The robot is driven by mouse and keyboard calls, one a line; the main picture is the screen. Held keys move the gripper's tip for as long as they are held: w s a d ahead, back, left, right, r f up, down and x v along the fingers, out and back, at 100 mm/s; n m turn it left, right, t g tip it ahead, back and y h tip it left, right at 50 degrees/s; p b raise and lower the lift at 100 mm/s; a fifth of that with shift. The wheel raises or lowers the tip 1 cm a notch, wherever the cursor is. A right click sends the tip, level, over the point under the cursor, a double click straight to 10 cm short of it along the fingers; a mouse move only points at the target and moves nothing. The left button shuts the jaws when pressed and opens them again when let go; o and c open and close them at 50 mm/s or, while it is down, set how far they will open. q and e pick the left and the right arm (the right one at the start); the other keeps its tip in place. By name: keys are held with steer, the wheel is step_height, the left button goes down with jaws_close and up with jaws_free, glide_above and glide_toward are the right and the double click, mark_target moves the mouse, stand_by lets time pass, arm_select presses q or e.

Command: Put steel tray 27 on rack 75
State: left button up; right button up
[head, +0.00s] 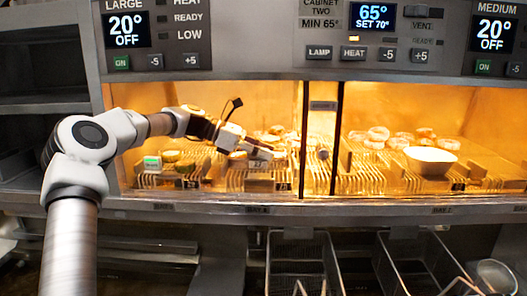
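My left arm reaches in from the left into the lit heated cabinet. My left gripper (268,152) is low inside the left bay, above the slotted racks and close to pale round food pieces. It is small and blends with the warm light, so I cannot tell whether it is open or shut or holds anything. Slotted wire racks (262,181) line the cabinet floor. No number 75 is readable on any rack. I cannot make out a steel tray numbered 27. My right gripper is not in view.
A dark upright divider (338,140) splits the cabinet. The right bay holds round buns (378,134) and a pale bowl-like container (431,160). Wire baskets (300,262) hang below the front ledge (330,210).

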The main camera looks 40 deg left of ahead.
arm_select(q)
steer(key=b+v, duration=0.1)
steer(key=v, duration=1.1)
steer(key=shift+a+b, duration=0.15)
steer(key=shift+b, duration=0.2)
